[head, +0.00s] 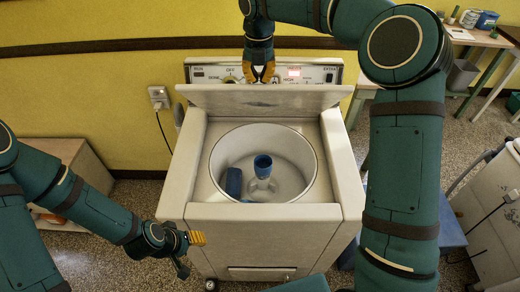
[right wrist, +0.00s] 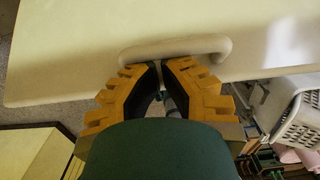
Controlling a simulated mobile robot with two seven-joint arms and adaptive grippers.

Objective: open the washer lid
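The white washer (head: 180,180) stands in front of me. Its lid (head: 262,97) is raised at the back, standing nearly upright before the control panel (head: 215,74). The round tub with a blue-topped agitator (head: 262,166) is uncovered. My right gripper (head: 258,80) is at the lid's top edge. In the right wrist view its fingertips (right wrist: 162,64) are at the lid's handle (right wrist: 180,48), a narrow gap between them; no firm hold shows. My left gripper (head: 192,253) is empty with fingers apart, beside the washer's front left corner.
A blue item (head: 233,182) lies in the tub. A wall outlet (head: 159,96) with a cord is behind on the left. A low cabinet (head: 75,165) stands at left, and another white machine (head: 490,215) at right. A laundry basket (right wrist: 300,112) shows in the wrist view.

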